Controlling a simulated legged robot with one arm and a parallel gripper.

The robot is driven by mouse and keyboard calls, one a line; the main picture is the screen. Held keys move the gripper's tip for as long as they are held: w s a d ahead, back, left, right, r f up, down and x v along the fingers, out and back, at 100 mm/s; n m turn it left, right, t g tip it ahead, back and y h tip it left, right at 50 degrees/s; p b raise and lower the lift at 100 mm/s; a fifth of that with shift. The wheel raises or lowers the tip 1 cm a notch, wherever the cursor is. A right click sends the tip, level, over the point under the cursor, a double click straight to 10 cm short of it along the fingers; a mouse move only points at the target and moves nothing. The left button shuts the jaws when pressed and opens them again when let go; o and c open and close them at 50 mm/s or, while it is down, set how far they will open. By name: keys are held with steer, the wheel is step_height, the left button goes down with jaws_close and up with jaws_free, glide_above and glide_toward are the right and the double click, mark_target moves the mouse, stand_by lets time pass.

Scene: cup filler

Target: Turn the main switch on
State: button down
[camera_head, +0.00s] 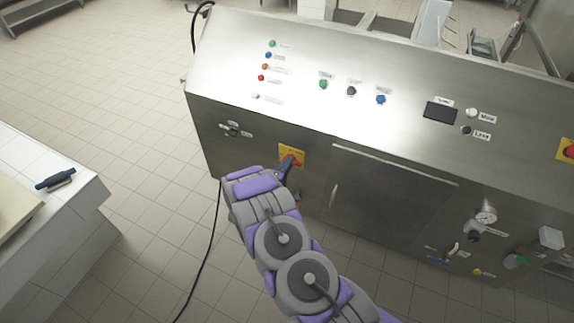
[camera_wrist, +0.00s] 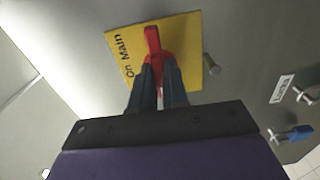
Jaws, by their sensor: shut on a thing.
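The main switch is a red handle on a yellow plate on the front of the steel machine. In the head view the red handle (camera_head: 290,160) and the yellow plate (camera_head: 297,149) show just beyond the end of my arm. In the wrist view the red handle (camera_wrist: 153,42) stands out from the yellow plate (camera_wrist: 185,30), which reads "On Main". My gripper (camera_wrist: 159,72) is at the switch, with its dark fingers on either side of the handle's lower part, shut on it. The fingers hide part of the handle.
A round steel knob (camera_wrist: 211,66) sits close right of the plate. A steel door with a handle (camera_head: 333,195) lies right of the switch. A small selector (camera_head: 232,132) is to its left. A black cable (camera_head: 206,255) runs down to the floor. A white counter (camera_head: 85,205) stands at left.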

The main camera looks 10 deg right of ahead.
steer(key=shift+a+f, duration=0.1)
steer(key=shift+a, duration=0.05)
steer(key=m+b, duration=0.3)
steer(key=m, duration=1.4)
steer(key=shift+m, duration=0.4)
steer(key=c, duration=1.1)
jaws_free()
steer(key=shift+c, duration=0.2)
steer(key=p+v, duration=0.1)
steer(key=v, duration=1.6)
steer(key=shift+a, duration=0.2)
